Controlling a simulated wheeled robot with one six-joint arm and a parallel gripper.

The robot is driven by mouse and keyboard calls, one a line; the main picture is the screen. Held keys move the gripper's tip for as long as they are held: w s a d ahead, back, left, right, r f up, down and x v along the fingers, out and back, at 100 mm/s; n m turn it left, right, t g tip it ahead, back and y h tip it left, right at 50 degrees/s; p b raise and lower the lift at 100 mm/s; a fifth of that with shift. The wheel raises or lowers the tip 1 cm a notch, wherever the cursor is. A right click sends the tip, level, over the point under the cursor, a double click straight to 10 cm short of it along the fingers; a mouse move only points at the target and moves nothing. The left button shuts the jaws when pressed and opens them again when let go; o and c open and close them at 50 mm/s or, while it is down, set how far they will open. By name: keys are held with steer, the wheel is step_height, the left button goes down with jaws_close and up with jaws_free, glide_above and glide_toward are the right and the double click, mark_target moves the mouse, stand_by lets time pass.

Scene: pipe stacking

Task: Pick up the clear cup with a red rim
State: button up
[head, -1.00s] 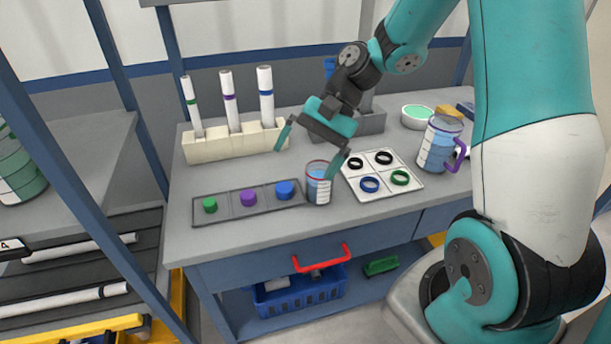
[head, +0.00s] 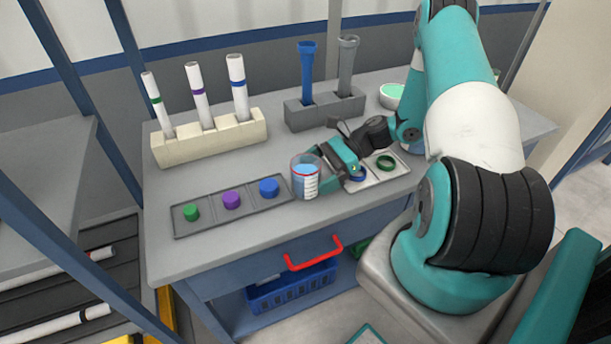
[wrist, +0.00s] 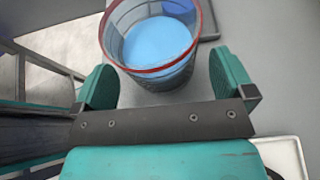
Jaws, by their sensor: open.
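The clear cup with a red rim (head: 305,178) stands upright on the grey table near its front edge and holds blue liquid. In the wrist view the cup (wrist: 150,45) shows its red rim and the blue inside, its top cut off by the frame edge. My gripper (head: 325,175) is low beside the cup on its right. In the wrist view my gripper (wrist: 165,85) is open, with one teal finger on each side of the cup's near part.
A tray with green, purple and blue caps (head: 232,202) lies left of the cup. A white tray with rings (head: 392,178) lies right, partly under my arm. Behind stand a cream rack with white tubes (head: 210,143) and a grey block (head: 325,112) with blue and grey pipes.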

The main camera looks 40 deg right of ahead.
steer(key=shift+x, duration=0.85)
steer(key=c, duration=1.1)
steer(key=shift+r, duration=0.2)
step_height(320, 180, up, 19)
steer(key=shift+s, duration=0.1)
